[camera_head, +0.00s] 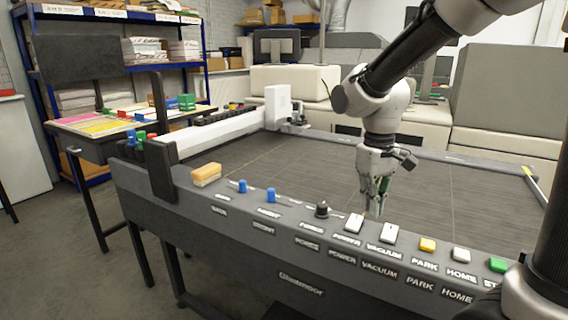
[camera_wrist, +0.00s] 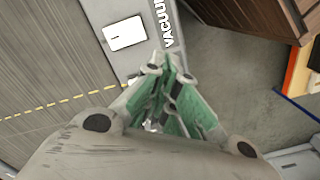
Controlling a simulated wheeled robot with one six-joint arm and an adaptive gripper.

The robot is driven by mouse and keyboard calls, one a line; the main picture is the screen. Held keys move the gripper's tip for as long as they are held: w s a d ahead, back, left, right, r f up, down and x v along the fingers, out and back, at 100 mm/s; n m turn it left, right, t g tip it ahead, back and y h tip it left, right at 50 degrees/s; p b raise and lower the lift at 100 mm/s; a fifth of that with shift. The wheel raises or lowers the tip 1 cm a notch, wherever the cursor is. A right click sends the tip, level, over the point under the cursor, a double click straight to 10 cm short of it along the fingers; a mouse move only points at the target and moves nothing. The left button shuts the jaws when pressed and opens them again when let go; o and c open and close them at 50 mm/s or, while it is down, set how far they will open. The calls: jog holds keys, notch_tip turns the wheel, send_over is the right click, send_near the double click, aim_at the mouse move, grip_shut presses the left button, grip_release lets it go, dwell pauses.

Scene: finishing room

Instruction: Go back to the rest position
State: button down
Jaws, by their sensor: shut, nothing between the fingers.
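My gripper (camera_head: 377,205) is in the head view, pointing down just behind the vacuum switch at the front panel of the cutting table. Its fingers are closed together with nothing between them. In the wrist view the green-sided fingers (camera_wrist: 168,75) meet near the panel edge, beside the VACUUM label. The white vacuum rocker switch (camera_head: 383,232) sits right of the white power rocker switch (camera_head: 348,224). One white switch (camera_wrist: 125,33) also shows in the wrist view. Farther right are a yellow park button (camera_head: 427,245), a white home button (camera_head: 461,255) and a green button (camera_head: 497,265).
The dark cutting bed (camera_head: 270,165) is bare. A black knob (camera_head: 321,209), two blue levers and an orange-tan block (camera_head: 206,174) stand along the panel. A white gantry (camera_head: 215,135) crosses the left side. A side table (camera_head: 100,122) and blue shelving (camera_head: 120,20) stand at left.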

jog(key=s+d+r+m+t, duration=0.2)
jog(key=s+d+r, duration=0.2)
jog(key=s+d, duration=0.2)
jog(key=s+d+r+m+t, duration=0.2)
jog(key=s+d+r+t, duration=0.1)
jog(key=s+d, duration=0.3)
jog(key=shift+s+d+r+m, duration=0.3)
jog(key=shift+s+r, duration=0.4)
jog(key=shift+s, duration=0.7)
